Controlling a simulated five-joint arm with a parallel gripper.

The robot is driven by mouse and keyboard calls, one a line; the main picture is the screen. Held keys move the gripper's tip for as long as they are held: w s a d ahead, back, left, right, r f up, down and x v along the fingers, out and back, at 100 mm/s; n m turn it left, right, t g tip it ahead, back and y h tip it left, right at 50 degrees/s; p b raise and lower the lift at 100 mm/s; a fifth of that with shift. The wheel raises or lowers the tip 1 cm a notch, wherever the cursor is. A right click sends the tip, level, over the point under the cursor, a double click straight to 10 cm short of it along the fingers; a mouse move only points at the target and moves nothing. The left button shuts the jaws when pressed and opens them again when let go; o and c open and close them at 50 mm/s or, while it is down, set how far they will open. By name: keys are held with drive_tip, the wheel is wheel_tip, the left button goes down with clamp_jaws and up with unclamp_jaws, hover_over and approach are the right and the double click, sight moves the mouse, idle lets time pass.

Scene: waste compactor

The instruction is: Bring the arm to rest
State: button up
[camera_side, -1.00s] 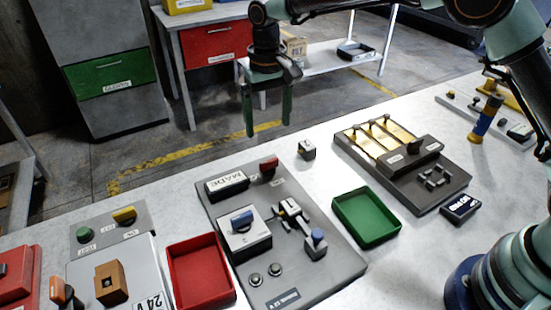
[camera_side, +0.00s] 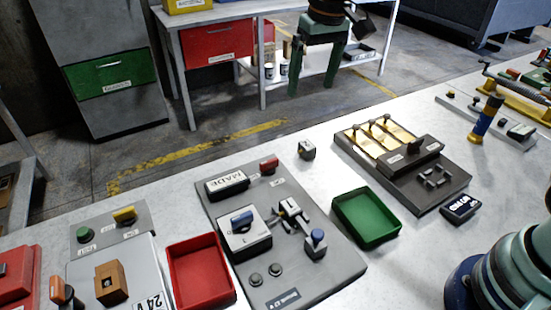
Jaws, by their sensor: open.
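My gripper (camera_side: 318,88) shows at the top of the side view, right of centre. Its two green fingers point down and stand wide apart, with nothing between them. It hangs in the air, well clear of the white table (camera_side: 430,275). My arm links above it are cut off by the top edge. My base shows at the lower right.
The table carries a grey switch panel (camera_side: 335,270), a red tray (camera_side: 188,295), a green tray (camera_side: 398,228), a grey block with brass bars (camera_side: 445,188) and a blue-yellow cylinder (camera_side: 486,118). Behind are a red drawer (camera_side: 218,42) and a shelf.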

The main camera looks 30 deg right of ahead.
drive_tip(key=s+d+r+t, duration=0.1)
drive_tip(key=s+d+t, duration=0.2)
drive_tip(key=s+d, duration=0.9)
drive_tip(key=s, duration=0.4)
drive_tip(key=shift+s+t, duration=0.2)
drive_tip(key=shift+t, duration=0.2)
